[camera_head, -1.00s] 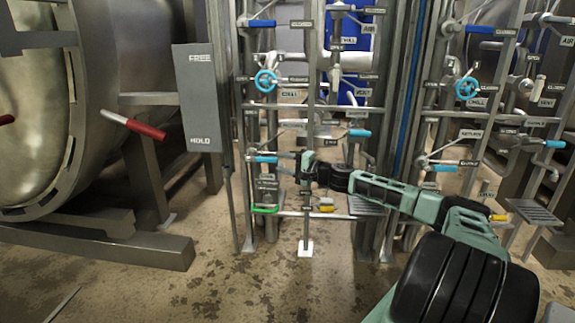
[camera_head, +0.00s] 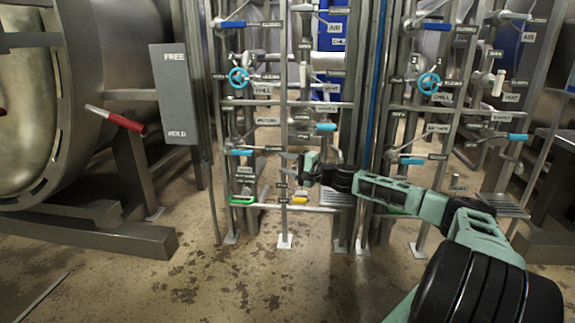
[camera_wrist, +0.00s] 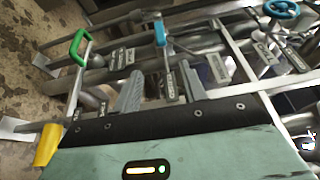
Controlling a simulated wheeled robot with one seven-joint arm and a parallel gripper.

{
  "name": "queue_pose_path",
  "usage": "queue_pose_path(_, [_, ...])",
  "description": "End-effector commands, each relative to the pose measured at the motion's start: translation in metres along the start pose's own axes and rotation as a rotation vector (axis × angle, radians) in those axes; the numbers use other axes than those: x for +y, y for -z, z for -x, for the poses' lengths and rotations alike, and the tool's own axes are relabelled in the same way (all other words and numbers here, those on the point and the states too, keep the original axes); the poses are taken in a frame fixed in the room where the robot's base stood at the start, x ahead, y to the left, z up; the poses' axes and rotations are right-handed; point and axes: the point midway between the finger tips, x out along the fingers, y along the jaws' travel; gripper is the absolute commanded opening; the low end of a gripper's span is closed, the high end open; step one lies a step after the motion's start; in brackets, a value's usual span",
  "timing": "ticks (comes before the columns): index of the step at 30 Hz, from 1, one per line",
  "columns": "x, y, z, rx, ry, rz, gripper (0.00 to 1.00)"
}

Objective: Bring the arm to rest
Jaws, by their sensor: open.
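My gripper (camera_head: 291,166) is in front of the lower part of the valve rack (camera_head: 284,130) in the head view, with the arm reaching in from the lower right. In the wrist view its two grey fingers (camera_wrist: 152,92) stand apart with nothing held between them. A blue lever handle (camera_wrist: 160,33) shows beyond the fingertips. A green handle (camera_wrist: 77,47) is to their left, and a yellow handle (camera_wrist: 47,145) is at the lower left. In the head view the green handle (camera_head: 242,200) is below and left of my gripper.
A grey panel marked FREE (camera_head: 175,95) and a large steel vessel (camera_head: 30,110) stand at the left, with a red-ended lever (camera_head: 122,121) between. Blue handwheels (camera_head: 238,78) and several blue levers stick out from the rack. The stained floor (camera_head: 230,285) in front is clear.

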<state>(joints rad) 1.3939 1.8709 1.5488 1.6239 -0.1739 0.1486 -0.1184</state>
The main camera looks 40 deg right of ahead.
Motion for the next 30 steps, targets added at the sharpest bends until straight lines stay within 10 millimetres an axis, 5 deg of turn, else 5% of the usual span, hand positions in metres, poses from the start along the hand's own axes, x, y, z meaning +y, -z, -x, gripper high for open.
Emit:
queue_pose_path(11, [0.0, 0.0, 0.0, 0.0, 0.0, 0.0, 0.42])
queue_pose_path(14, [-0.006, -0.021, -0.012, -0.051, -0.016, 0.02, 0.42])
queue_pose_path(17, [-0.015, -0.067, -0.035, -0.162, -0.052, 0.064, 0.42])
queue_pose_path(23, [-0.025, -0.206, -0.072, -0.481, -0.174, 0.192, 0.42])
queue_pose_path(30, [-0.022, -0.38, -0.054, -0.901, -0.373, 0.393, 0.42])
